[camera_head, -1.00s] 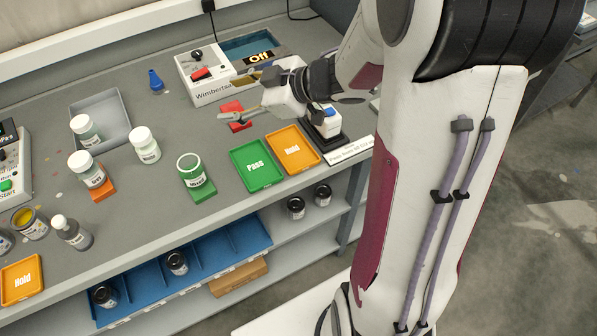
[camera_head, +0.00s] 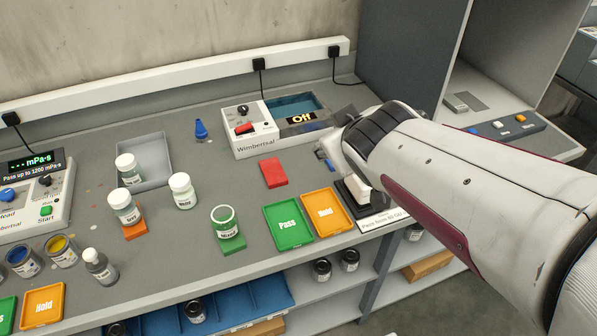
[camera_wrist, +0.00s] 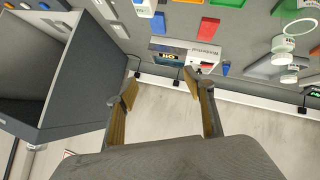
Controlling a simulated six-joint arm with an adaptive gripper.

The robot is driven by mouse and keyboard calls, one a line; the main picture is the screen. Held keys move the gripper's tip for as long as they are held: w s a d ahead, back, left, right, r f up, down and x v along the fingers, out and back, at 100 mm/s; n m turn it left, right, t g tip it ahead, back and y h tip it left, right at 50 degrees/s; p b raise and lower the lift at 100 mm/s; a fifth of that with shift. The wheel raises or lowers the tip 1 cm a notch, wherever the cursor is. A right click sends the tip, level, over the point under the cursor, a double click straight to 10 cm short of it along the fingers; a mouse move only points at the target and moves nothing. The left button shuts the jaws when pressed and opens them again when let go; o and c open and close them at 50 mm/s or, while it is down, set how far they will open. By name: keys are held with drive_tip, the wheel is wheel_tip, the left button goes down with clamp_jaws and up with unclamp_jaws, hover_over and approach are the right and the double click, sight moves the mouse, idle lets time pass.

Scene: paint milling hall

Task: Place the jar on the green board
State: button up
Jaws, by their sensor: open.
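Another white-capped jar (camera_head: 124,205) stands on an orange board (camera_head: 135,231), and one more (camera_head: 128,167) is at the grey tray. A red board (camera_head: 273,172) lies bare. My gripper (camera_wrist: 160,90) is open and empty in the wrist view, above and away from the jars. In the head view my arm mostly hides it.
A green Pass tray (camera_head: 289,224) and an orange Hold tray (camera_head: 325,212) lie right of the green board. The Wimbertsal instrument (camera_head: 257,145) stands behind the red board. A grey partition (camera_head: 410,55) rises at the right. Bare bench lies around the red board.

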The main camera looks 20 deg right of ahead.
drive_tip(key=s+a+f+m+g+y, duration=0.1)
drive_tip(key=s+a+f+g, duration=0.1)
drive_tip(key=s+a, duration=0.3)
drive_tip(key=s+a+f+m+g+y, duration=0.1)
drive_tip(key=s+a, duration=0.3)
drive_tip(key=s, duration=0.8)
drive_tip(key=shift+s+a+f+g+y, duration=0.4)
drive_tip(key=shift+f+g+y, duration=0.2)
drive_tip(key=shift+f+g, duration=0.1)
